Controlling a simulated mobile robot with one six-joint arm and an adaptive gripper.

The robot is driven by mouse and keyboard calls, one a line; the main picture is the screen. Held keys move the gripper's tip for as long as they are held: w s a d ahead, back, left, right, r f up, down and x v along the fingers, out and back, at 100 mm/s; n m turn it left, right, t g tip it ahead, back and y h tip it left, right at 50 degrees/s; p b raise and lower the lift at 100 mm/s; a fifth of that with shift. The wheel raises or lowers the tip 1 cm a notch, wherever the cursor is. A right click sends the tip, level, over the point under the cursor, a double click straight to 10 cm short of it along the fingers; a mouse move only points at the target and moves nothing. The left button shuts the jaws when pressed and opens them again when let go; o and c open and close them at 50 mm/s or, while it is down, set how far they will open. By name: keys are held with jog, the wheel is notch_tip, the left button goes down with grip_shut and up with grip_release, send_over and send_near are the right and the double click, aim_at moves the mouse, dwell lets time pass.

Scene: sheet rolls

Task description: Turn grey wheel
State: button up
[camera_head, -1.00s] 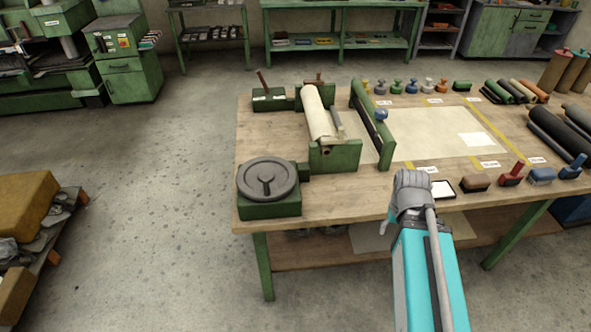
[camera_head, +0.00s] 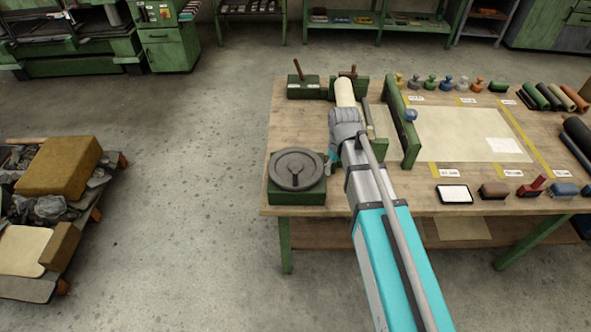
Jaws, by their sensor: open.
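The grey wheel (camera_head: 298,165) lies flat on a green block (camera_head: 298,198) at the table's front left corner. It has a raised rim and a central spoke. My gripper (camera_head: 331,163) is just right of the wheel, at the end of the arm, and appears apart from it. It is open and shows nothing held. Its fingers are small and partly hidden by my wrist.
Behind my wrist stands a green roller frame with a pale roll (camera_head: 345,92), partly covered by my arm. A green upright bar (camera_head: 402,125) with a blue knob is to the right. Stamps and coloured rolls fill the table's right side.

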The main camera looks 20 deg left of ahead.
aim_at(295, 178)
jog(key=a+r+n+p, duration=0.1)
jog(key=a, duration=0.3)
jog(key=a+r+n+p, duration=0.1)
jog(key=a+r, duration=0.1)
jog(key=a, duration=0.2)
jog(key=a+r+n+p, duration=0.1)
jog(key=a+r+p, duration=0.1)
jog(key=a, duration=0.3)
jog(key=shift+s+a, duration=0.1)
jog(key=shift+s, duration=0.2)
jog(key=shift+f, duration=0.15)
notch_tip(295, 178, down, 14)
jog(key=b, duration=1.3)
jog(key=shift+r+b, duration=0.25)
jog(key=shift+b, duration=0.15)
jog(key=shift+c, duration=0.2)
grip_shut()
